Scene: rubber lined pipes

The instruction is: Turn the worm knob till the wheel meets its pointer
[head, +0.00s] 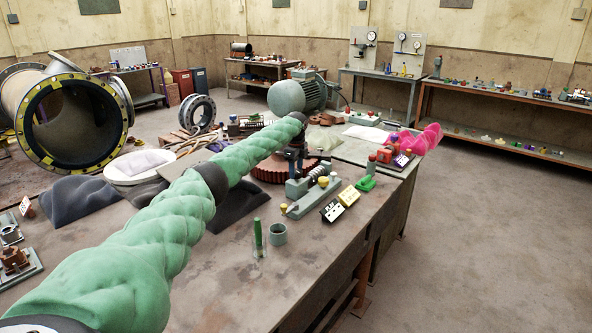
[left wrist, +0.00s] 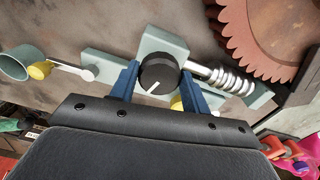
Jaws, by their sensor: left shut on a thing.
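My left gripper (head: 297,160) reaches over the bench to the worm drive. In the left wrist view its blue fingers (left wrist: 160,78) are shut on the black knob (left wrist: 157,70), one on each side. A white line on the knob's face points down and left. A silver worm shaft (left wrist: 228,79) runs right from the knob's grey-green block (left wrist: 160,42). The rusty toothed wheel (left wrist: 265,35) lies beside the worm; it also shows in the head view (head: 272,174), partly behind my arm. I cannot make out its pointer for certain. My right gripper is not in view.
A yellow-tipped lever (left wrist: 40,70) and a grey-green cup (left wrist: 15,64) are left of the knob. The near right bench top is mostly clear.

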